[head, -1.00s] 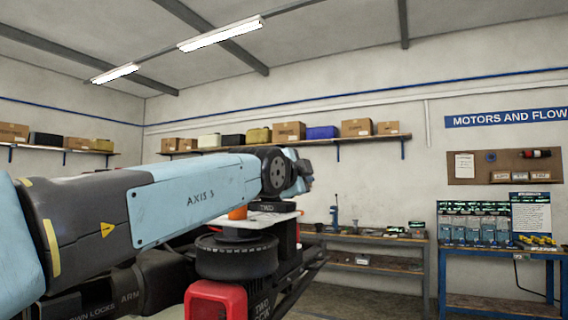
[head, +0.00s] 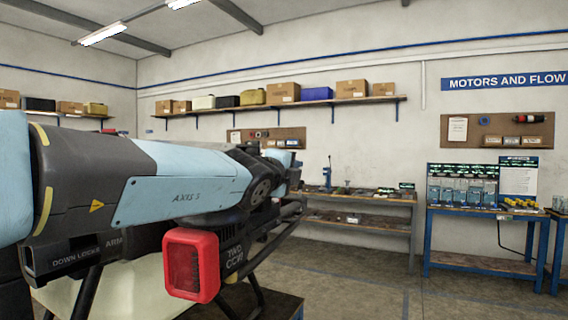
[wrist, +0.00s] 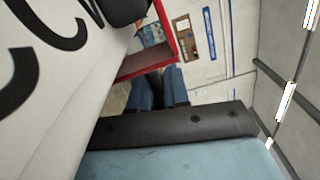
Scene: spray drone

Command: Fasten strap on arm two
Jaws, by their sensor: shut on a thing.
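My gripper (wrist: 160,92) shows in the wrist view as two dark blue fingers, shut on a dark piece that is mostly hidden; I take it for the strap. In the head view, my arm covers the fingers. Drone arm two, marked "TWO CCW" (head: 236,256), lies just below and beyond my wrist. A red guard (head: 190,265) is at its near end. In the wrist view, a white surface with large black letters (wrist: 50,80) fills the left side, close to the gripper, with a red edge (wrist: 160,50) beyond. No strap shows clearly in the head view.
A pale tank (head: 110,292) and a dark bar marked "DOWN LOCKS ARM" (head: 88,250) sit under my arm. A workbench (head: 355,210) and a blue-framed bench (head: 480,225) stand along the wall. The floor (head: 390,285) at right is clear.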

